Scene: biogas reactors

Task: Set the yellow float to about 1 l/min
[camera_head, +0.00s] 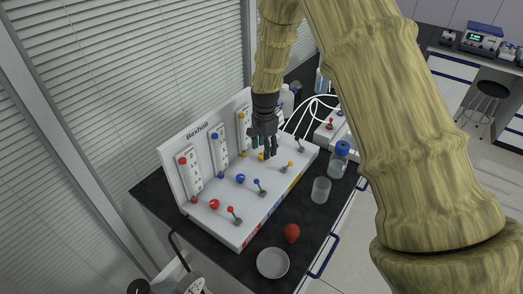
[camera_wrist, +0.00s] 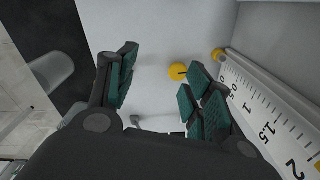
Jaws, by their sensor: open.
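The white panel marked Bexholt (camera_head: 206,129) carries red, blue and yellow flow tubes. The yellow tube's scale (camera_wrist: 262,116) shows marks from 0 to 2 in the wrist view. A yellow fitting (camera_wrist: 218,55) sits by the 0 end, and a yellow piece (camera_wrist: 317,166) shows near 2 at the picture's edge. I cannot tell which of these, if either, is the float. The round yellow knob (camera_wrist: 178,72) lies between my open fingertips, nearer the right finger. My gripper (camera_head: 267,154) points down at the panel's base and partly covers this knob in the head view.
Blue and red knobs (camera_head: 213,204) and small levers stand along the base, with a yellow lever (camera_head: 290,164) right of my gripper. A blue-capped bottle (camera_head: 339,160), a beaker (camera_head: 320,190), a red object (camera_head: 292,233) and a dish (camera_head: 272,262) stand on the dark bench.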

